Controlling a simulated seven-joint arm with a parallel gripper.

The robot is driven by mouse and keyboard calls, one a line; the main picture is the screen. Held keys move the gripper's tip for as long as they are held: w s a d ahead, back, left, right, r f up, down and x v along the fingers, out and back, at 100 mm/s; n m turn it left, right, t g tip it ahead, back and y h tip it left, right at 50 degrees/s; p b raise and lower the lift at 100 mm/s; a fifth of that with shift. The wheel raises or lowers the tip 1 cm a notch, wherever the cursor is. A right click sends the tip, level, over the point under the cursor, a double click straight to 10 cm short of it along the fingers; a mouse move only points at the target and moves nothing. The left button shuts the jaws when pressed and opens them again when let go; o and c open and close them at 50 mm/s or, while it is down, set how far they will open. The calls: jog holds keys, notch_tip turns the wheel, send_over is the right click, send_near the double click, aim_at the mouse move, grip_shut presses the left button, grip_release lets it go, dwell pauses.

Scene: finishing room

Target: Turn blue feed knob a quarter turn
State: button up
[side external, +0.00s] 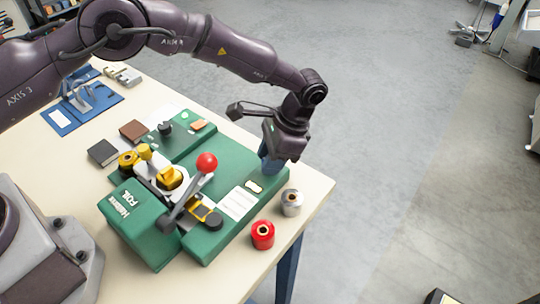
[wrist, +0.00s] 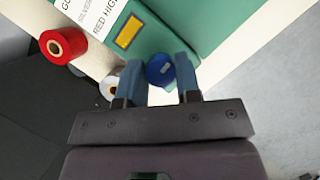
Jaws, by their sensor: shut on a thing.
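The blue feed knob (wrist: 160,70) is a round blue cap in the wrist view, at the edge of the green machine (side external: 150,212). My gripper (wrist: 158,66) has its two blue fingers on either side of the knob and is shut on it. In the side view my gripper (side external: 271,164) points down at the machine's right end. The knob cannot be told apart from the blue fingers there.
A red spool (side external: 263,235) and a silver spool (side external: 291,203) stand on the table just in front of the machine's right end. A lever with a red ball (side external: 207,162) rises from the machine's middle. The table's right edge (side external: 322,195) is close to my gripper.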

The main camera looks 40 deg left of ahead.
jog(key=shift+w+m+t, duration=0.15)
jog(key=shift+m+t, duration=0.15)
jog(key=shift+m, duration=0.2)
jog(key=o, duration=0.9)
jog(key=v, duration=1.3)
jog(key=shift+d, duration=0.15)
